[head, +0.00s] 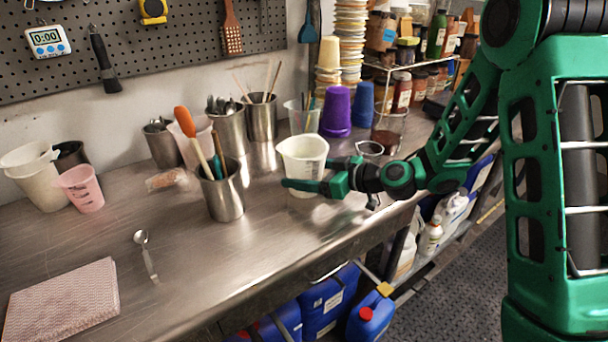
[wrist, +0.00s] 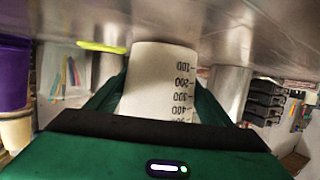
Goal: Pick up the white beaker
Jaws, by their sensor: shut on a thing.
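The white beaker (head: 302,152) stands upright at the middle of the steel bench (head: 270,240) in the head view. In the wrist view the white beaker (wrist: 163,85) shows upside down with black graduation marks, between the two green fingers. My gripper (head: 312,184) reaches in from the right and is shut on the beaker's lower part. It also shows in the wrist view (wrist: 160,100). The beaker's base is partly hidden by a finger, and I cannot tell whether it touches the bench.
Behind are steel canisters (head: 260,118) and a clear beaker with sticks (head: 297,120). A purple cup (head: 337,112) stands at the back right, and a glass jug (head: 370,150) near my wrist.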

